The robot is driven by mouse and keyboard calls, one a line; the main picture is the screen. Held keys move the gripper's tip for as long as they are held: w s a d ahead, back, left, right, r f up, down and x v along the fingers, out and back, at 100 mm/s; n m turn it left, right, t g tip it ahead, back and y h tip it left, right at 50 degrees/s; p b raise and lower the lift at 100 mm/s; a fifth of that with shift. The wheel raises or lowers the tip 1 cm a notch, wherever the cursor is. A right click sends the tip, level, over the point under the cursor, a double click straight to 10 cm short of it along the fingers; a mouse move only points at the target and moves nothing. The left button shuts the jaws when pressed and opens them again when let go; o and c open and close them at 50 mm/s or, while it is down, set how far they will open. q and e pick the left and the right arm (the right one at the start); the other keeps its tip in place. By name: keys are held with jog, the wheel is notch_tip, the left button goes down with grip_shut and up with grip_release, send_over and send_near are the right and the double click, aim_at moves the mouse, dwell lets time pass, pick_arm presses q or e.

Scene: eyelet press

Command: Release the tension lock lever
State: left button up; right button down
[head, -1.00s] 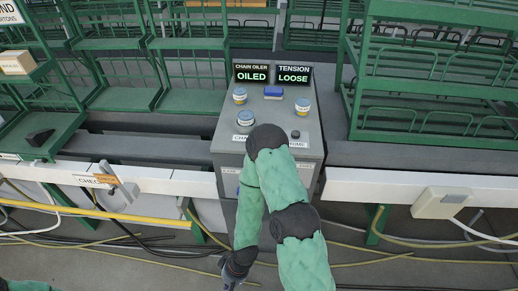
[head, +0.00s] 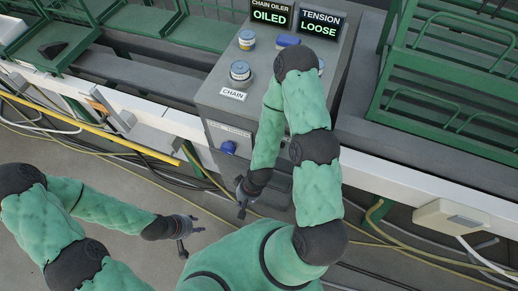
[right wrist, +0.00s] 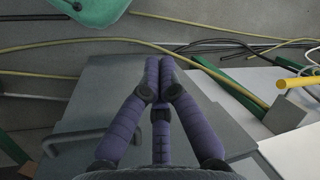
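The grey cabinet (head: 210,92) carries a display reading TENSION LOOSE (head: 320,24). A blue knob or lever (head: 228,147) sits on its front face under a small label too blurred to read; I cannot tell whether it is the tension lock lever. My right gripper (head: 241,204) hangs low in front of the cabinet, below and right of that blue part, apart from it. In the right wrist view its fingertips (right wrist: 160,62) are together with nothing visible between them. My left gripper (head: 189,241) is over the floor at lower left, its fingers spread and empty.
A white rail (head: 180,124) and yellow pipe (head: 95,131) run left of the cabinet. Cables lie on the floor. Green racks (head: 455,80) stand right.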

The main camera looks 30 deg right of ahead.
jog(key=w+d+r+n+g+h+p, duration=0.1)
jog(key=w+r+n+h+p, duration=0.1)
jog(key=r, duration=0.8)
jog(key=w+d+r+n+g+h+p, duration=0.1)
jog(key=w+r+n+p, duration=0.4)
jog(key=r, duration=0.6)
jog(key=w+d+r+n+g+h+p, duration=0.1)
jog(key=w+d+r+n+h+p, duration=0.2)
jog(key=r, duration=0.7)
jog(key=w+n+h+p, duration=0.1)
jog(key=w+p, duration=0.1)
jog(key=p, duration=0.1)
jog(key=shift+r+g+h+p, duration=0.15)
jog(key=shift+g+h+p, duration=0.15)
jog(key=s+d+r+b+x, duration=0.1)
jog(key=b+x, duration=0.1)
jog(key=x, duration=1)
jog(key=shift+s+d+f, duration=0.3)
jog(key=shift+s+d, duration=0.15)
jog(key=shift+d, duration=0.05)
